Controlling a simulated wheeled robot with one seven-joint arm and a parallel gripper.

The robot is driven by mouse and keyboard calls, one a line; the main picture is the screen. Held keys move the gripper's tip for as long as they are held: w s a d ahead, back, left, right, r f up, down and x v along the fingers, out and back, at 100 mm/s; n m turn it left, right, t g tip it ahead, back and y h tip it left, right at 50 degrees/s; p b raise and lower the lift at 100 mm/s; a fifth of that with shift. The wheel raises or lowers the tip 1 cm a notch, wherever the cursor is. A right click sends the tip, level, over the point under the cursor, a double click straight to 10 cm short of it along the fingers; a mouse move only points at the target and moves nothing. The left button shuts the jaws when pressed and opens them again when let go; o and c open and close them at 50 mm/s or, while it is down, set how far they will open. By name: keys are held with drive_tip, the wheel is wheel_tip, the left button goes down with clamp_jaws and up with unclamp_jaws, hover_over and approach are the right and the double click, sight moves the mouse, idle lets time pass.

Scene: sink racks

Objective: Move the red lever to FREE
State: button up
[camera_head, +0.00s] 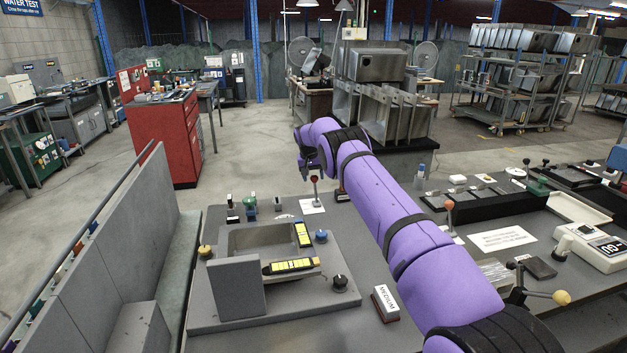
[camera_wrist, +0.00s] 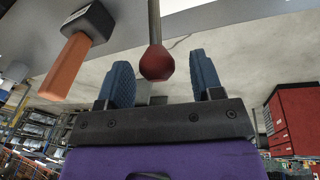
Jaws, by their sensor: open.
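The red lever (camera_head: 314,180) stands near the far edge of the grey bench, a thin rod with a dark red knob. It rises from a white label plate (camera_head: 313,206) whose words are too small to read. My gripper (camera_head: 306,168) is open just above and beside the knob. In the wrist view the red knob (camera_wrist: 156,63) lies across the gap between the two blue fingertips of my gripper (camera_wrist: 162,78), a little beyond them. Neither finger is seen touching it. My arm comes in from the lower right of the head view.
A block with an orange handle (camera_wrist: 68,68) is beside the lever in the wrist view. The sink panel (camera_head: 205,314) with several knobs is nearer. A red cabinet (camera_head: 163,140) is beyond the bench, on open floor.

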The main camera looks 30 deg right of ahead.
drive_tip(key=v, duration=0.9)
